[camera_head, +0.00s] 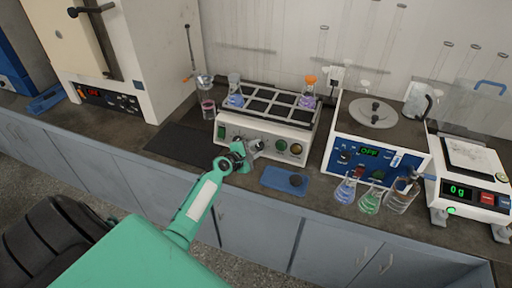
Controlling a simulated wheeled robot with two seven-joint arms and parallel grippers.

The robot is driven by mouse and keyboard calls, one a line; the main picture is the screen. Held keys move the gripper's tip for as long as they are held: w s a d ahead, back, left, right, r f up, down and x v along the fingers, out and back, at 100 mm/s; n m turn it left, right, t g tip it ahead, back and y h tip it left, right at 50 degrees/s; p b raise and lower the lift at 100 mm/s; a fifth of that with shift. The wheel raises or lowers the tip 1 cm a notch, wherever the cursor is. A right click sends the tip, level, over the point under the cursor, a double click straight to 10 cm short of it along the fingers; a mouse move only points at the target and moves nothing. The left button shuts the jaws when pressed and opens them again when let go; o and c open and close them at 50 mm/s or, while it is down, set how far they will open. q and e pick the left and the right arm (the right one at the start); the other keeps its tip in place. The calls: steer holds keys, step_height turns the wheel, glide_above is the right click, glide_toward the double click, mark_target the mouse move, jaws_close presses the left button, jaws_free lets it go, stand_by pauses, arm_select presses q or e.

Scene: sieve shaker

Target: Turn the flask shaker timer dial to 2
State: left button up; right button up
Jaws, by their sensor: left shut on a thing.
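The flask shaker (262,133) is a cream box with a rack on top, standing on the dark bench. Its front panel has a green button at the left and round dials at the right. My left gripper (257,146) is at the middle of this panel, shut on a dial there, seemingly the timer dial. The jaws hide that dial, and its setting cannot be read. Flasks with blue (235,98) and purple (308,100) liquid stand in the rack's corners. My right gripper is not in view.
A blue mat (272,180) with a small dark round object (296,180) lies in front of the shaker. A hotplate stirrer (376,150) reading OFF, several glass flasks and a balance (470,185) stand to the right. A dark mat (180,143) lies at the left.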

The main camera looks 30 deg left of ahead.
arm_select(q)
steer(key=m+p, duration=0.1)
steer(key=m+g+p, duration=0.1)
steer(key=m, duration=0.1)
steer(key=shift+r+m+g, duration=0.2)
steer(key=shift+m+g, duration=0.1)
steer(key=shift+m+g+p, duration=0.4)
steer(key=shift+m+p, duration=0.35)
steer(key=shift+m, duration=0.55)
steer(key=shift+f, duration=0.1)
steer(key=o, duration=1)
steer(key=b+v, duration=0.1)
steer(key=v, duration=1.2)
steer(key=shift+s+a+r, duration=0.2)
steer(key=shift+s+a, duration=0.05)
steer(key=shift+s, duration=0.1)
